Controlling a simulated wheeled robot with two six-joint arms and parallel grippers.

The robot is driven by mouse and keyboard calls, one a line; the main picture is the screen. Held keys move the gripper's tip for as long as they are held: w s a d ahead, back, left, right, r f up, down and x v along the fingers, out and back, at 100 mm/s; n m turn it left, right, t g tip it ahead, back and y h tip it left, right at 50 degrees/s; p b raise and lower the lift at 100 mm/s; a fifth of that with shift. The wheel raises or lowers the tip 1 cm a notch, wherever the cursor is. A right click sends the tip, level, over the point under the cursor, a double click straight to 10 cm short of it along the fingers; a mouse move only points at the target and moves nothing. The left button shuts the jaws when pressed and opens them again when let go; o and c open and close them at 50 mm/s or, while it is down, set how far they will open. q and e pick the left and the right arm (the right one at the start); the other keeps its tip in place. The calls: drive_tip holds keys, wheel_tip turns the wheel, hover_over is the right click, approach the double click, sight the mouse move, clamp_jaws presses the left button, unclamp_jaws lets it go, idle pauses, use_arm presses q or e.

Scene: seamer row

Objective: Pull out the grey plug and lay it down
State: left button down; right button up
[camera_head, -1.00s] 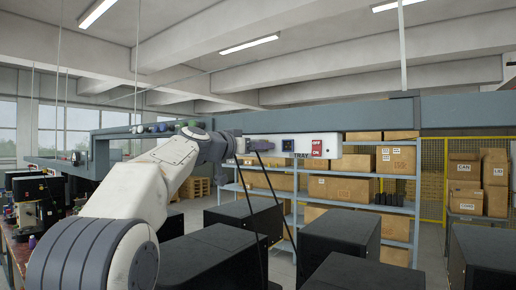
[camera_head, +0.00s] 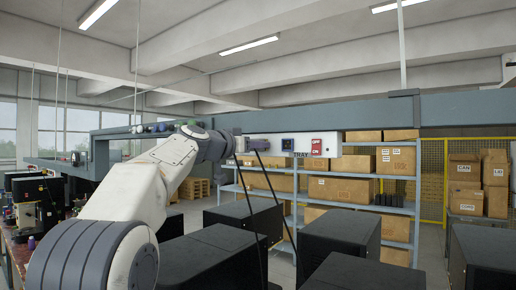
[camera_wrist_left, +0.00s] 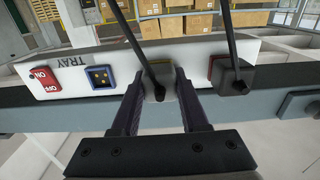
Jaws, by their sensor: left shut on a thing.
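The grey plug (camera_wrist_left: 158,82) sits between the two fingers of my left gripper (camera_wrist_left: 158,92) in the left wrist view. The fingers are shut on it, and a black cable runs from it. It is in front of the white panel (camera_wrist_left: 190,62); I cannot tell whether it is still seated in its socket. In the head view my left gripper (camera_head: 239,146) is at the left part of the panel, and the plug is too small to make out clearly. My right gripper is not in view.
The panel carries an empty blue socket (camera_wrist_left: 102,78), a red switch (camera_wrist_left: 46,87) and a black plug (camera_wrist_left: 230,75) in a red socket, with its own cable. A grey beam (camera_head: 350,114) runs along the panel. Black boxes (camera_head: 340,235) stand below.

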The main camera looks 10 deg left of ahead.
use_arm(q)
drive_tip(key=shift+b+v, duration=1.9)
drive_tip(key=shift+v, duration=1.05)
